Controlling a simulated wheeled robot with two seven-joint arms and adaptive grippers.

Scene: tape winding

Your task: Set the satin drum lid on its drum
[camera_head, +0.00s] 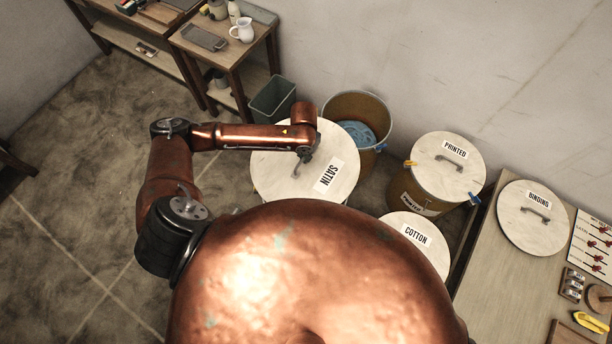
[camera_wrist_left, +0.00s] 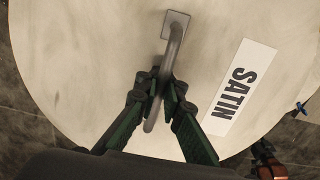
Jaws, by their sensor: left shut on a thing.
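The satin drum lid (camera_head: 272,174) is a pale round disc with a SATIN label and a grey bar handle (camera_head: 296,170). It fills most of the left wrist view (camera_wrist_left: 80,60). My left gripper (camera_head: 305,156) is over the lid; in the left wrist view its fingers (camera_wrist_left: 165,88) are closed around the handle (camera_wrist_left: 174,45). An open drum (camera_head: 381,104) with blue material inside stands behind and right of the lid, and the lid overlaps part of it in the head view. What lies under the lid is hidden. My right gripper is not in view.
The PRINTED drum (camera_head: 430,172) with its lid on and the COTTON lid (camera_head: 398,222) are to the right. The BINDING lid (camera_head: 520,232) lies on a table (camera_head: 481,268). A grey bin (camera_head: 272,101) and a small side table (camera_head: 222,55) stand behind.

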